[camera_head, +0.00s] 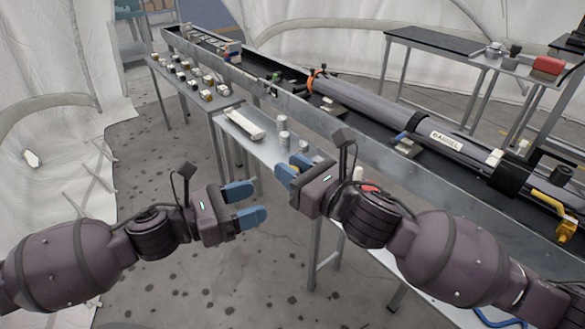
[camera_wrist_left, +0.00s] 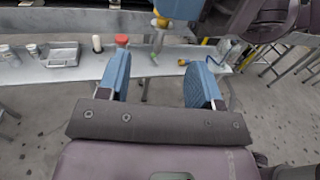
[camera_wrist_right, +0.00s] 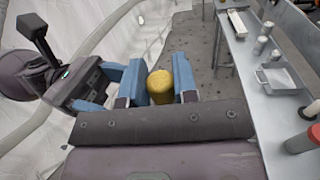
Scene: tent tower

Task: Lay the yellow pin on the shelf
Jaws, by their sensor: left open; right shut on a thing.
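The yellow pin (camera_wrist_right: 160,86) is held between the blue fingers of my right gripper (camera_wrist_right: 159,80). In the head view, my right gripper (camera_head: 287,172) is near the grey metal shelf (camera_head: 262,148), and only a bit of the pin (camera_head: 294,167) shows. The left wrist view shows the pin (camera_wrist_left: 162,20) at the top, hanging from my right gripper. My left gripper (camera_head: 250,204) is open and empty, below and left of the right one, over the floor. In the left wrist view, the shelf (camera_wrist_left: 85,72) runs across beyond its open fingers (camera_wrist_left: 158,70).
A white bar (camera_head: 245,123), metal cylinders (camera_head: 284,141), a small tray (camera_wrist_right: 279,78) and a red-topped container (camera_wrist_right: 303,142) stand on the shelf. Behind is a long trough with a tube marked BARREL (camera_head: 445,140). A table of small parts (camera_head: 192,80) is at the left.

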